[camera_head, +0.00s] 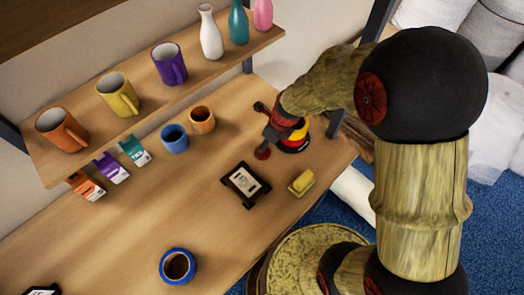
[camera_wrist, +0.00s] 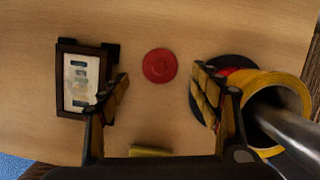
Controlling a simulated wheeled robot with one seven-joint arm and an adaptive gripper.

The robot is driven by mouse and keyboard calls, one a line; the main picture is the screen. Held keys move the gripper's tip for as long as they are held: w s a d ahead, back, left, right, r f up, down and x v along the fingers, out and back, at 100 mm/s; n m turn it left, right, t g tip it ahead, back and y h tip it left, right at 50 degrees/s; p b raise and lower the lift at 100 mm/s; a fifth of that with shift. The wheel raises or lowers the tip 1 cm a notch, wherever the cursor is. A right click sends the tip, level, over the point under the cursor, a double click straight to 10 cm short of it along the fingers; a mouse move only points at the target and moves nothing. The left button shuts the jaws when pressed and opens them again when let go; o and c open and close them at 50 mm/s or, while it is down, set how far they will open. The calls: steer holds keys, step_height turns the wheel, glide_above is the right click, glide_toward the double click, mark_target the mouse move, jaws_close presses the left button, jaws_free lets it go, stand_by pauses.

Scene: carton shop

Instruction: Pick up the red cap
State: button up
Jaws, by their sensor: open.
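The red cap (camera_wrist: 160,66) is a flat red disc lying on the wooden table. In the wrist view it lies just ahead of and between the two fingertips of my gripper (camera_wrist: 160,80), touching neither. My gripper is open and empty, one finger to each side. In the head view, the red cap (camera_head: 262,153) shows just below my gripper (camera_head: 264,118), partly hidden by it.
A yellow, red and black round object (camera_head: 296,140) stands close by my right finger, with a grey cylinder in the wrist view. A dark frame (camera_head: 245,182) lies to the left, a yellow block (camera_head: 301,182) nearby. Cups and cartons stand farther left.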

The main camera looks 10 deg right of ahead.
steer(key=b+x, duration=0.2)
steer(key=x, duration=0.3)
steer(key=shift+w+a+f, duration=0.2)
steer(key=shift+f, duration=0.05)
steer(key=shift+r, duration=0.1)
steer(key=c, duration=0.3)
steer(key=c, duration=0.7)
